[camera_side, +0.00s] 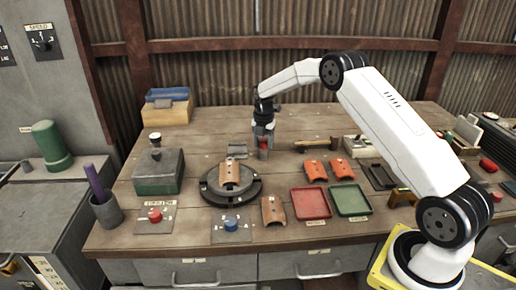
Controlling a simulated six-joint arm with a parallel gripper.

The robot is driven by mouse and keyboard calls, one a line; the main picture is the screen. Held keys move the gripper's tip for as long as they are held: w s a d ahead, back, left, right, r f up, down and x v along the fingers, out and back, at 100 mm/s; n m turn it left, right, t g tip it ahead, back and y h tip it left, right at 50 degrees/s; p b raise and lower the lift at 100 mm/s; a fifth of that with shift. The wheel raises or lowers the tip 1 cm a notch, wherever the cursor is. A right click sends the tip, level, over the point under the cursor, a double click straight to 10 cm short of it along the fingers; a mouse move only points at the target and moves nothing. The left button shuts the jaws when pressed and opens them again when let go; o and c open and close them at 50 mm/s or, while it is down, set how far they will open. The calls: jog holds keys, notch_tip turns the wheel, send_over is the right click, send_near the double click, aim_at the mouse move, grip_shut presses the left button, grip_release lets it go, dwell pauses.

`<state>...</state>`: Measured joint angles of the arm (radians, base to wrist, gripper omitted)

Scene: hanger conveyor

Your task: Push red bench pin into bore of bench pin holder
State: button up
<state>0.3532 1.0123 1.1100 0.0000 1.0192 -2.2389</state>
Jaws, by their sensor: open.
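The red bench pin (263,144) shows as a small red spot between the fingertips of my gripper (263,139), near the middle of the wooden bench. My gripper points down and is open, with its fingers around or just above the pin; whether they touch it I cannot tell. A small grey block (262,155) sits directly below the red pin and may be the bench pin holder. Its bore is not visible, and how deep the pin sits is too small to tell.
A dark turntable (213,196) bearing an orange-brown curved piece (229,176) stands front left of my gripper. A grey metal piece (238,149) lies close left, a hammer (315,145) right. Red (310,204) and green (350,200) trays lie front right. Bench behind is clear.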

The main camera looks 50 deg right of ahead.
aim_at(263, 141)
jog(key=o, duration=0.5)
jog(key=shift+o, duration=0.2)
jog(key=shift+r, duration=0.2)
jog(key=shift+r, duration=2.8)
